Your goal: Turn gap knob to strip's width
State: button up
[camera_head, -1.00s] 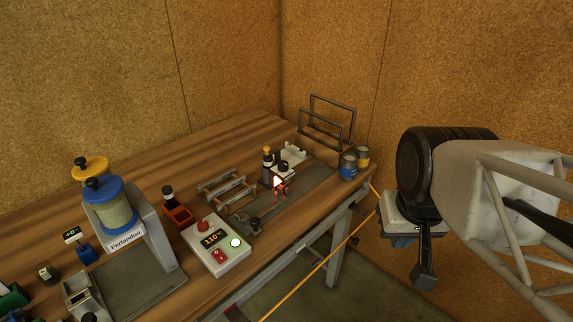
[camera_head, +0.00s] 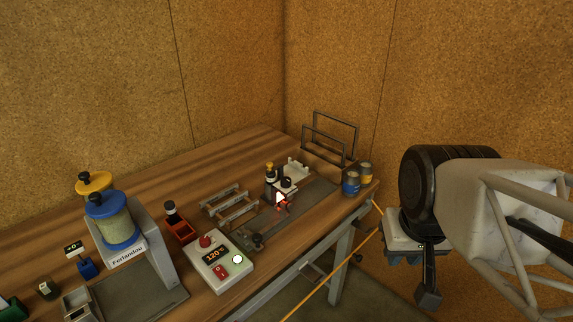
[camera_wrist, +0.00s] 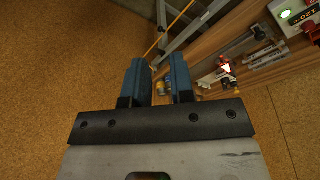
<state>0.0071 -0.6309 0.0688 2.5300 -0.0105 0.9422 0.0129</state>
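My gripper (camera_head: 428,280) hangs at the right, off the bench and well apart from everything on it. In the wrist view its two blue fingers (camera_wrist: 156,66) stand apart with nothing between them. A small fixture on the bench has a black knob (camera_head: 286,183) beside a yellow-topped post (camera_head: 269,170). Another black knob (camera_head: 257,240) sits lower, at the near end of a dark plate (camera_head: 312,200). I cannot tell which one is the gap knob, and I cannot make out the strip. A white arrow (camera_head: 279,198) covers part of the fixture.
A white control box (camera_head: 218,262) shows a lit display reading 120. A dispenser with a blue-lidded jar (camera_head: 116,222) stands left. A metal rack (camera_head: 230,206), a red box (camera_head: 180,228), cans (camera_head: 351,183) and wire frames (camera_head: 330,138) are on the wooden bench (camera_head: 215,155).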

jog(key=o, duration=0.5)
jog(key=shift+w+a+r+n, duration=0.2)
jog(key=shift+w+n, duration=0.1)
jog(key=shift+w, duration=0.25)
jog(key=shift+o, duration=0.7)
jog(key=w+a+r+n, duration=0.1)
jog(key=w+n, duration=0.3)
jog(key=w, duration=0.5)
jog(key=shift+a+r+g, duration=0.25)
jog(key=shift+a+g, duration=0.05)
jog(key=shift+a, duration=0.4)
jog(key=n+g, duration=0.2)
jog(key=n, duration=1.1)
send_over(286, 179)
jog(key=f, duration=0.8)
jog(key=shift+s+d+f, duration=0.1)
jog(key=shift+s+f, duration=0.15)
jog(key=shift+f, duration=0.15)
jog(key=shift+w+f+n, duration=0.1)
jog(key=shift+w+n, duration=0.1)
jog(key=shift+n, duration=0.1)
jog(key=shift+f, duration=0.15)
jog(key=shift+f, duration=3.8)
